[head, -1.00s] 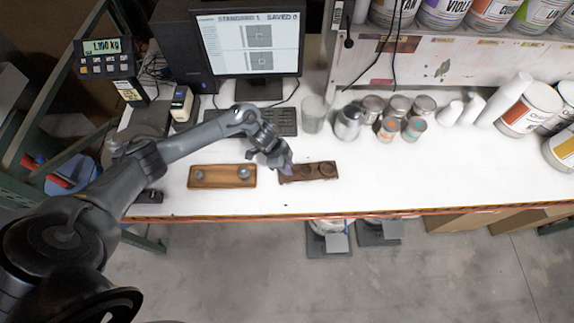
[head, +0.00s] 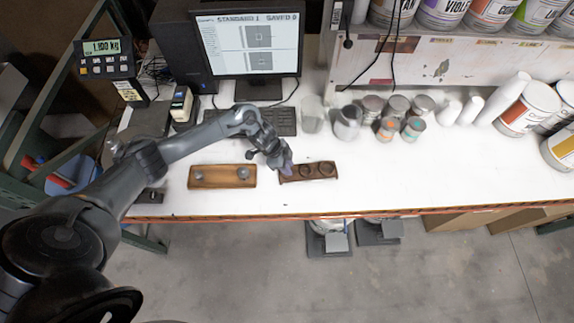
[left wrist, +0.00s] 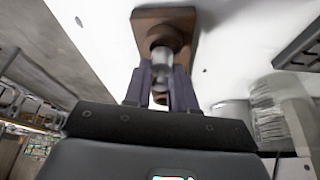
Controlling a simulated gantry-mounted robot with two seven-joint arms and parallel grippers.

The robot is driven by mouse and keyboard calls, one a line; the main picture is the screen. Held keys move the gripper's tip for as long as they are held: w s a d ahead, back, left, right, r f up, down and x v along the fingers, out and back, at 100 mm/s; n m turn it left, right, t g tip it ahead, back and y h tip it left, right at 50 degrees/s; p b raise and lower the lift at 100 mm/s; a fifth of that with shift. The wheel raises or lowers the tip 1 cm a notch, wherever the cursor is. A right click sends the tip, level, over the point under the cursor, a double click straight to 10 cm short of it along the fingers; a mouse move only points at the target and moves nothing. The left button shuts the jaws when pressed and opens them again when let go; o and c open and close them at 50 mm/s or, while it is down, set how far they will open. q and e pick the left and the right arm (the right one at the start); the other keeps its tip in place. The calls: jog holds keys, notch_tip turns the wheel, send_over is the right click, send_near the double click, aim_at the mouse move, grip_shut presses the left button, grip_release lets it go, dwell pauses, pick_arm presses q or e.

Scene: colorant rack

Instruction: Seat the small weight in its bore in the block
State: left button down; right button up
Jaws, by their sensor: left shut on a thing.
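The dark brown block (head: 316,173) lies on the white table in the head view, with two round bores showing toward its right. My left gripper (head: 286,168) is over the block's left end and hides that part. In the left wrist view my left gripper (left wrist: 162,72) is shut on the small weight (left wrist: 161,56), a grey metal cylinder. The weight stands between the fingers, in front of a dark round bore of the block (left wrist: 140,20). I cannot tell whether its lower end is inside the bore or above it. My right gripper is not in view.
A lighter wooden tray (head: 222,184) with two grey weights lies left of the block. A keyboard (head: 280,122) and monitor (head: 247,38) stand behind. Metal cups and small tins (head: 387,130) stand behind right. The table right of the block is clear; its front edge is close.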

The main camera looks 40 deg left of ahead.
pick_arm(q)
jog(key=shift+f+b, duration=0.4)
jog(key=shift+f, duration=0.25)
jog(key=shift+r, duration=0.2)
jog(key=shift+r+p, duration=0.45)
jog(key=shift+p, duration=0.35)
dwell(0.6)
jog(key=shift+f, duration=0.65)
dwell(0.4)
jog(key=shift+r, duration=0.15)
jog(key=shift+r+p, duration=0.5)
jog(key=shift+p, duration=0.05)
